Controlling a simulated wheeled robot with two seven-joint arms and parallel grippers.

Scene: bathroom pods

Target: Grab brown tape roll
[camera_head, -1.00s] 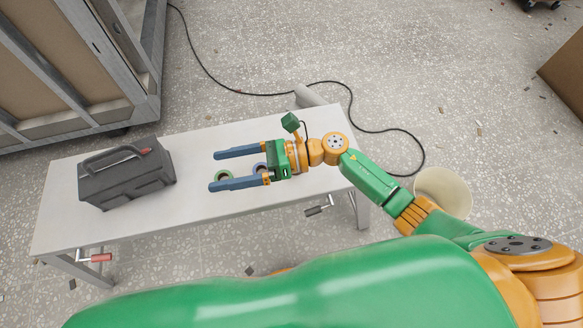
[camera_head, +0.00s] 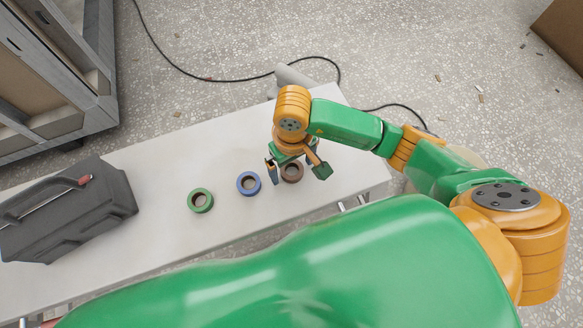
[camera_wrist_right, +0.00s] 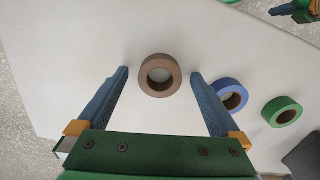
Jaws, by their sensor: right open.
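The brown tape roll (camera_head: 292,172) lies flat on the white table near its right end, partly hidden by my right gripper in the head view. My right gripper (camera_head: 282,176) points down over it. In the right wrist view the brown tape roll (camera_wrist_right: 160,75) shows whole, just ahead of and between the open fingertips of the right gripper (camera_wrist_right: 160,73), with nothing held. A blue tape roll (camera_head: 248,183) lies beside it, close to one finger, and a green tape roll (camera_head: 201,200) lies further left. My left gripper is not in the head view.
The white table (camera_head: 160,165) carries a black toolbox (camera_head: 65,215) at its left. A black cable (camera_head: 225,79) runs on the speckled floor behind. A grey wooden frame (camera_head: 60,80) stands at the upper left. The tabletop between toolbox and green roll is clear.

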